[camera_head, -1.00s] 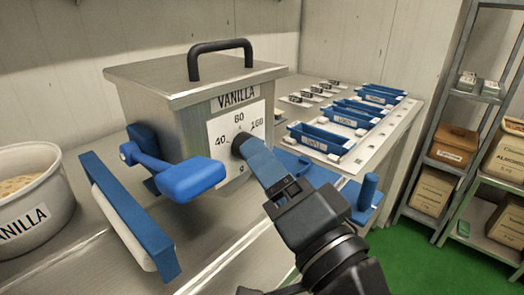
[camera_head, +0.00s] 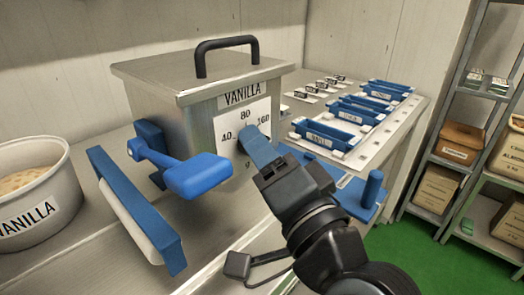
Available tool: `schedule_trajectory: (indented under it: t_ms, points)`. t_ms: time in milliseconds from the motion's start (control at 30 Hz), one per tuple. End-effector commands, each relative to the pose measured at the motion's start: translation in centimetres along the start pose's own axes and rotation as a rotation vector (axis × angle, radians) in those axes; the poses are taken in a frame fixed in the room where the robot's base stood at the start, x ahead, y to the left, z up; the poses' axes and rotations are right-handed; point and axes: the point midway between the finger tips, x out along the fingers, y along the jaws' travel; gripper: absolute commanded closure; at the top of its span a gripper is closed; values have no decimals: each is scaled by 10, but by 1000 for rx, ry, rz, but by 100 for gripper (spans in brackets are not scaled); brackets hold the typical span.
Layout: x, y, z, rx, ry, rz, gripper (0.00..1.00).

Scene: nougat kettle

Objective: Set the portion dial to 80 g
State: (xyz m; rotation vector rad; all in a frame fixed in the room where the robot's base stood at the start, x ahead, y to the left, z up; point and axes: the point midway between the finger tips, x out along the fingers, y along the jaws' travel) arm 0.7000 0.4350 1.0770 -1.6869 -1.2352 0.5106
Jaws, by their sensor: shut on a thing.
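A steel kettle (camera_head: 185,120) labelled VANILLA stands on the counter, with a black handle on its lid. Its front has a white dial plate (camera_head: 229,152) marked 40 at left, 80 at top, 160 at right and g below. My gripper (camera_head: 251,135) reaches from the lower right, its blue fingers shut over the middle of the plate. The dial knob is hidden behind the fingers, so I cannot tell which mark it points to.
A blue lever (camera_head: 190,172) and a blue-and-white bar (camera_head: 137,212) stick out left of my gripper. A white VANILLA tub (camera_head: 32,218) stands at far left. Blue trays (camera_head: 325,134) lie on a white board at right. Shelves with boxes (camera_head: 460,140) stand beyond.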

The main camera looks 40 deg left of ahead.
Motion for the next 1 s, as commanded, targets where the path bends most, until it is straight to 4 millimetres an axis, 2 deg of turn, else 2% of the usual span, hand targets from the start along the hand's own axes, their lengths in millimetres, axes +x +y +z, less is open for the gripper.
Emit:
schedule_trajectory:
  t_ms: [33,167,567,1000]
  points:
    - [0,0,0,0,0,1,79]
    - [0,0,0,0,0,1,91]
    - [-1,6,2,-70,2,-30,91]
    - [-2,13,3,-361,3,-150,91]
